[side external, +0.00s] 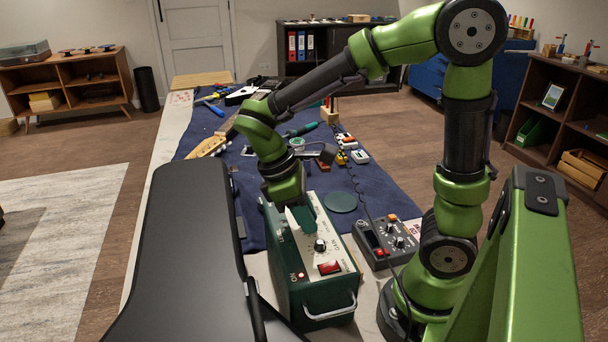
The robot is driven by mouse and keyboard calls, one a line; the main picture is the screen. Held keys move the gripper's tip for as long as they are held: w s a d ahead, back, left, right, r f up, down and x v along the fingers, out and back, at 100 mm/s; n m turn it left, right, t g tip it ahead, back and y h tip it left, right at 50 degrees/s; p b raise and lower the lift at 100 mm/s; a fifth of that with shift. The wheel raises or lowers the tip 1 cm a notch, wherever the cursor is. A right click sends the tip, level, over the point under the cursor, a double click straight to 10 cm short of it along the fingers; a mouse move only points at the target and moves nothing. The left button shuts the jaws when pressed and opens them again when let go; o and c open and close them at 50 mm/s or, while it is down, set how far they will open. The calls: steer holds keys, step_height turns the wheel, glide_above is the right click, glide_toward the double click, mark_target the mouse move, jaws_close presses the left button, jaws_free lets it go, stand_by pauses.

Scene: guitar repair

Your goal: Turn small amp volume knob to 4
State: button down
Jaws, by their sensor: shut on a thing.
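The small amp (336,291) is a dark green box with a metal handle on its near end. Its pale control panel (338,254) faces up and carries a black knob (320,245) and a red switch (329,268). My gripper (301,216) points down at the far part of the panel and is shut on the volume knob. The gripper hides that knob, so its pointer and scale reading cannot be made out. The black knob nearer the handle stands clear of the gripper.
A dark pedal unit with knobs (386,241) stands close to the right of the amp. A round green pad (340,202) lies behind it. Small coloured pedals (359,157), a guitar headstock (207,146) and tools lie farther back on the blue mat (376,193).

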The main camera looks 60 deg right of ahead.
steer(key=m, duration=0.2)
steer(key=m+y, duration=0.1)
steer(key=m, duration=0.1)
steer(key=m+y, duration=0.1)
steer(key=m, duration=0.1)
steer(key=shift+w+d, duration=0.1)
steer(key=shift+d, duration=0.2)
steer(key=m+y, duration=0.2)
steer(key=m, duration=0.3)
steer(key=shift+d, duration=0.2)
steer(key=shift+m, duration=0.3)
steer(key=c, duration=1)
jaws_free()
steer(key=shift+c, duration=0.2)
steer(key=v, duration=1.7)
steer(key=shift+d, duration=0.35)
